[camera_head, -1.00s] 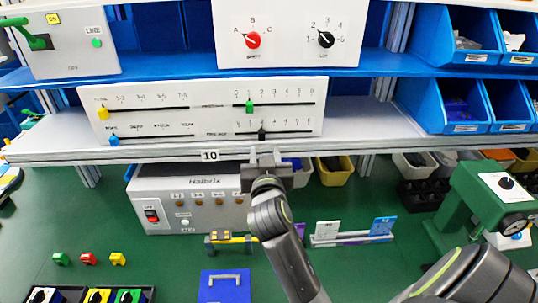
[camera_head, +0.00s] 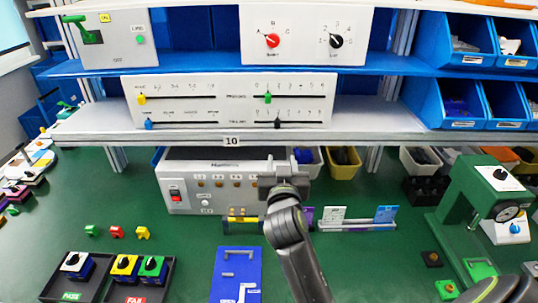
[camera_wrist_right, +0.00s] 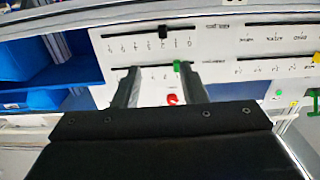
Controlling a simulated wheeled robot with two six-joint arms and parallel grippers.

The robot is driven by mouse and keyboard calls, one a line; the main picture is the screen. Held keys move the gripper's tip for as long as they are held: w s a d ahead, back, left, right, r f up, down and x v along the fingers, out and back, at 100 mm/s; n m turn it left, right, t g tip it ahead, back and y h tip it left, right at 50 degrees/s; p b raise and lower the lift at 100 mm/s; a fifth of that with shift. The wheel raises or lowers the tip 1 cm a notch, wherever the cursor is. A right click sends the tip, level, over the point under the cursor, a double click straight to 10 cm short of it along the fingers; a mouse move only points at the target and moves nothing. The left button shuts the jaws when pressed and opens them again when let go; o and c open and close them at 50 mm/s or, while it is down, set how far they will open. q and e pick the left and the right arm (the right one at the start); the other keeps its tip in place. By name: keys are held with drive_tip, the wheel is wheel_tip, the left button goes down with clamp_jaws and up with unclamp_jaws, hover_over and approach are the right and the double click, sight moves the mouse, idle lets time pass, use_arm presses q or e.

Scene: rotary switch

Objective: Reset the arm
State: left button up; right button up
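My right gripper (camera_head: 284,168) is raised just below the front edge of the middle shelf, in front of the grey Hallbrix box (camera_head: 225,196). In the right wrist view its two fingers (camera_wrist_right: 160,85) are apart with nothing between them, so it is open and empty. The white rotary switch panel (camera_head: 304,52) stands on the upper shelf with a red knob (camera_head: 272,40) and a black knob (camera_head: 336,41). The gripper is below the panel and apart from it. The red knob also shows between the fingers in the wrist view (camera_wrist_right: 172,99). My left gripper is not in view.
A slider panel (camera_head: 210,109) sits on the middle shelf above the gripper. Blue bins (camera_head: 460,103) are at right. A green press-like machine (camera_head: 465,190) stands at the right. Trays with knobs (camera_head: 75,290) and a blue board (camera_head: 225,265) lie on the green table. Front middle table is partly clear.

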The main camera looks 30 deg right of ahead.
drive_tip(key=s+d+f+n+g+y, duration=0.25)
drive_tip(key=s+f+g, duration=0.35)
drive_tip(key=s+f, duration=0.8)
drive_tip(key=s+a+f+n+g+y, duration=0.1)
drive_tip(key=s+f+g+y, duration=0.3)
drive_tip(key=s, duration=0.6)
drive_tip(key=s+a+f+n+g, duration=0.1)
drive_tip(key=s+f+g, duration=0.1)
drive_tip(key=s+f, duration=0.5)
wheel_tip(320, 180, down, 24)
drive_tip(key=s+d+g+b, duration=0.1)
drive_tip(key=s+g+b, duration=0.1)
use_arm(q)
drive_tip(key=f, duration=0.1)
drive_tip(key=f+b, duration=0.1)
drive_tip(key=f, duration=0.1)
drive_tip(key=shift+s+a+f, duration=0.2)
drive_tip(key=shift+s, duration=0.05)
use_arm(e)
drive_tip(key=s+a+f, duration=0.1)
drive_tip(key=s+f, duration=1.4)
drive_tip(key=f, duration=0.3)
drive_tip(key=shift+s+f+g+y, duration=0.15)
drive_tip(key=shift+g+y, duration=0.2)
drive_tip(key=shift+g, duration=0.05)
